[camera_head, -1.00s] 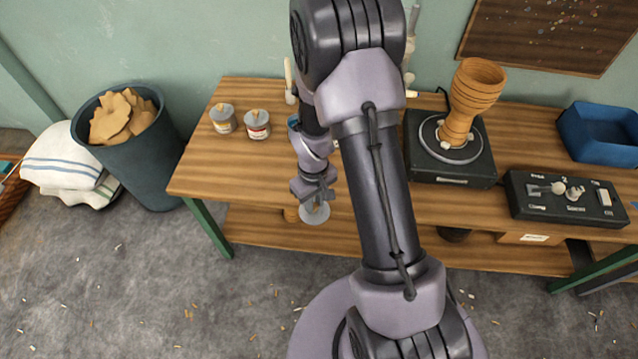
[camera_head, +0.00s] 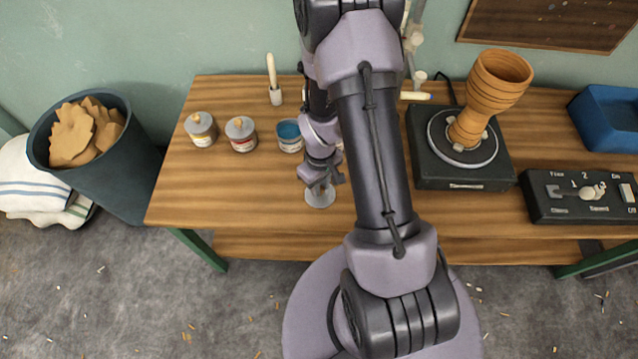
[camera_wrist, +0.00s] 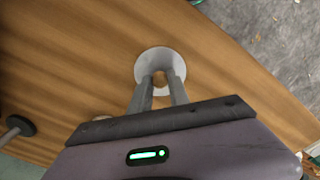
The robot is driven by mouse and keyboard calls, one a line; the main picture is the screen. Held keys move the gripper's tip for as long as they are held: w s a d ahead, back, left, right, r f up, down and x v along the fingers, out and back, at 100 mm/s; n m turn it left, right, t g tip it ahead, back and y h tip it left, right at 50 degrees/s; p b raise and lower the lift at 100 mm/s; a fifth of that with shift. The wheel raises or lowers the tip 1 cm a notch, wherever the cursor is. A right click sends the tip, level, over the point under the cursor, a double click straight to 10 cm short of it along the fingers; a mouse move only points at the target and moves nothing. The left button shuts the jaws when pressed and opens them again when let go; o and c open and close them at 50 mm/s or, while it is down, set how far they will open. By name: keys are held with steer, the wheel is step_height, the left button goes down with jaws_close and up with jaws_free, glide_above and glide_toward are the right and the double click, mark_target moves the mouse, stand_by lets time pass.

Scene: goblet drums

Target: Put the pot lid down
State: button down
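The pot lid (camera_head: 320,199) is a thin pale grey disc near the table's front edge. In the wrist view the lid (camera_wrist: 160,56) has a round wooden knob at its middle. My gripper (camera_wrist: 161,82) has its two fingers on either side of this knob, shut on it. In the head view my gripper (camera_head: 321,186) is directly above the lid. I cannot tell whether the lid touches the table or hangs just above it. An open pot with blue paint (camera_head: 290,137) stands behind the gripper.
Two lidded pots (camera_head: 201,130) (camera_head: 241,134) stand left on the wooden table (camera_head: 190,190). A goblet drum (camera_head: 490,90) leans on a black turntable (camera_head: 458,165), with a control box (camera_head: 582,197) to its right. The table's front left is clear.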

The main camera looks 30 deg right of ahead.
steer(key=c, duration=1.2)
jaws_free()
steer(key=shift+c, duration=0.2)
steer(key=shift+w, duration=0.1)
steer(key=a+r+m+t+p, duration=0.1)
steer(key=a+r+p, duration=0.15)
steer(key=r, duration=1.15)
steer(key=a+r+m+t+p, duration=0.15)
steer(key=r+p, duration=0.25)
steer(key=r, duration=0.9)
steer(key=s+a+r+m+t+y, duration=0.1)
steer(key=s+a+r+m, duration=0.1)
steer(key=s+a+r, duration=0.3)
steer(key=s+a+r+m+t+y, duration=0.1)
steer(key=s+a+r+m+t, duration=0.1)
steer(key=s+a+r, duration=0.3)
step_height(320, 180, up, 5)
steer(key=shift+s+a+f, duration=0.2)
steer(key=shift+s+a, duration=0.05)
steer(key=shift+s, duration=0.45)
